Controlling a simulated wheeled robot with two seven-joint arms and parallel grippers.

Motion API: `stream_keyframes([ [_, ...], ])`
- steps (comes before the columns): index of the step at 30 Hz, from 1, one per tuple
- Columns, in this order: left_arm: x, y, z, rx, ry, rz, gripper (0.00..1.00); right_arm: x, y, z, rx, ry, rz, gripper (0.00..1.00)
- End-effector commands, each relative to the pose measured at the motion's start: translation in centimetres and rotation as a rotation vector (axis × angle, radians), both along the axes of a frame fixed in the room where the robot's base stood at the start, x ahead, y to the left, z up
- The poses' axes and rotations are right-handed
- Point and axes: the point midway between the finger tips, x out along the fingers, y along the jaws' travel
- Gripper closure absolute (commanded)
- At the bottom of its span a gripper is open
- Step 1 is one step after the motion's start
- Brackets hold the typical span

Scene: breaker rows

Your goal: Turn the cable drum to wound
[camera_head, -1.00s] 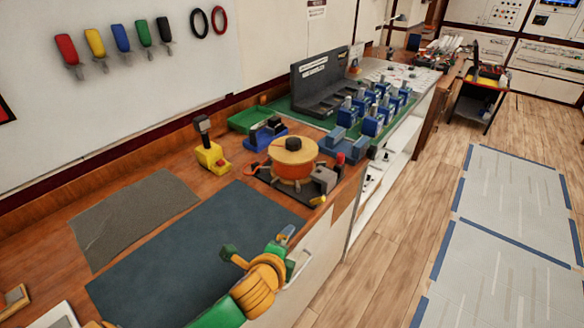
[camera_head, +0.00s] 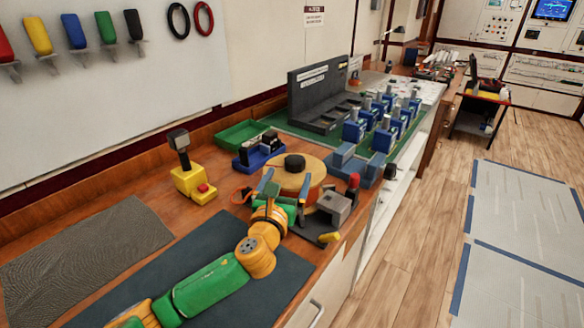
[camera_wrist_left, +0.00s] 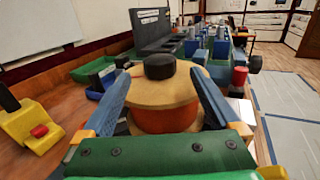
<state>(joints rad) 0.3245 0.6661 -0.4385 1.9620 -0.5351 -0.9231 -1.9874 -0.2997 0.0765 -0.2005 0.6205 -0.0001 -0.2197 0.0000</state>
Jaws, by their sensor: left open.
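The cable drum (camera_head: 314,170) stands on a dark base plate on the bench, with a pale wooden top flange, a black hub knob (camera_head: 294,161) and an orange winding. In the left wrist view the drum (camera_wrist_left: 163,117) fills the middle. My left gripper (camera_head: 287,190) is open at the near side of the drum. Its two blue fingers lie on either side of the drum in the wrist view, apart from each other. Whether they touch the drum I cannot tell. The arm hides part of the drum's near side. My right gripper is not in view.
A yellow box with a lever and red button (camera_head: 191,182) stands left of the drum. A grey block (camera_head: 335,206) and a red-topped post (camera_head: 353,184) stand close on its right. Blue breakers (camera_head: 384,141) and a green tray (camera_head: 242,134) lie behind. The dark mat is in front.

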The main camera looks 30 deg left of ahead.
Motion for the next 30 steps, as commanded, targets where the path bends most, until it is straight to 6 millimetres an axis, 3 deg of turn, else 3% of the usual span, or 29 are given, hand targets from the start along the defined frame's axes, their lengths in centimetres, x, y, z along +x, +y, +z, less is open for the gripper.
stream_keyframes([
  [10, 5.2, 1.5, 0.2, -0.004, 0.001, 0.003, 0.04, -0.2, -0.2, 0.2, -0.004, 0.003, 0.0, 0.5],
  [21, 6.1, 1.7, 0.2, -0.004, 0.001, 0.0, 0.04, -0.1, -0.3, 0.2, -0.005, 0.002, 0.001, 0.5],
  [23, 6.1, 1.7, 0.2, -0.004, 0.001, 0.0, 0.15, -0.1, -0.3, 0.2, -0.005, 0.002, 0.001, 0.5],
  [30, 6.1, 1.7, 0.1, -0.004, 0.001, 0.0, 0.8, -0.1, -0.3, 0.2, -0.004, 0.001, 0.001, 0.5],
])
